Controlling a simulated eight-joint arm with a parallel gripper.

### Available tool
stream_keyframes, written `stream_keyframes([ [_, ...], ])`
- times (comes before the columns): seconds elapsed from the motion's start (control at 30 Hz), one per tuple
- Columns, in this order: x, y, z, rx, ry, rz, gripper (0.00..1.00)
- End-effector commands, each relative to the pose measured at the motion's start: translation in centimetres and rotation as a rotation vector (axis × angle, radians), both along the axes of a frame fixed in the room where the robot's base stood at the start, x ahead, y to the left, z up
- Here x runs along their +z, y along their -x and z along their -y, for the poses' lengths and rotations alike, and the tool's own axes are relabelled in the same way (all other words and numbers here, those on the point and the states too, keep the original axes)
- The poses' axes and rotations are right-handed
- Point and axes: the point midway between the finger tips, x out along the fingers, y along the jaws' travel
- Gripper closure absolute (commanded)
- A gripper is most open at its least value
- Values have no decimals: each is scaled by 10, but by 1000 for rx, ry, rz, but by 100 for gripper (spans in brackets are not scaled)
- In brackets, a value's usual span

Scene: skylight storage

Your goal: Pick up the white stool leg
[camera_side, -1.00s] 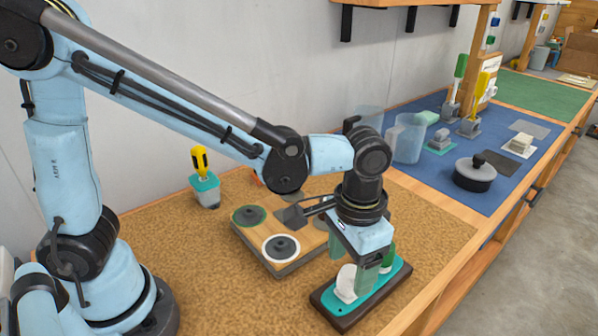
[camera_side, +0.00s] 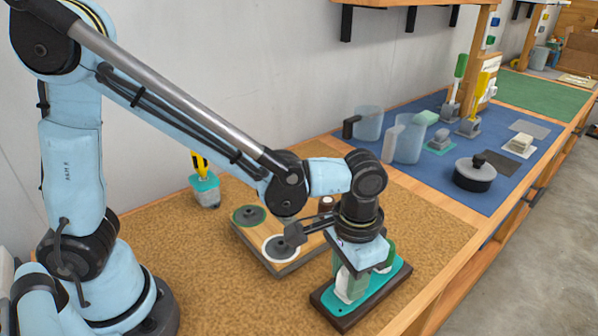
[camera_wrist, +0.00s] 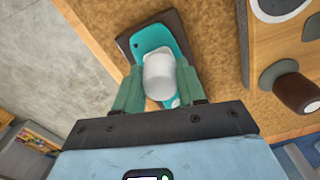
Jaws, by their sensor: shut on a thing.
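The white stool leg (camera_wrist: 160,78) shows in the wrist view as a pale rounded cylinder between my gripper's green fingers. My gripper (camera_wrist: 157,92) is shut on it, one finger on each side. In the side view my gripper (camera_side: 351,280) is low over a teal-topped dark holder (camera_side: 387,287), with part of the white leg (camera_side: 347,289) showing between the fingers. The leg is still at the holder, and I cannot tell whether its foot is clear of it.
Left of the holder, a wooden board carries a green-rimmed disc (camera_side: 249,215) and a white-rimmed disc (camera_side: 279,247). A dark brown peg (camera_wrist: 298,93) stands near my gripper. A yellow-handled tool in a teal-topped holder (camera_side: 206,190) stands farther back. Open cork surface lies in front.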

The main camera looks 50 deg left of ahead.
Motion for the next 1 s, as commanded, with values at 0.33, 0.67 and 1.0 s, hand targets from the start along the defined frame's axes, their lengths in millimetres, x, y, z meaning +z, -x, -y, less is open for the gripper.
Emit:
stream_keyframes([
  [0.33,4,0,0,0,0,0,90],
  [0.67,40,0,0,0,0,0,90],
  [1.0,85,66,35,-7,0,0,90],
])
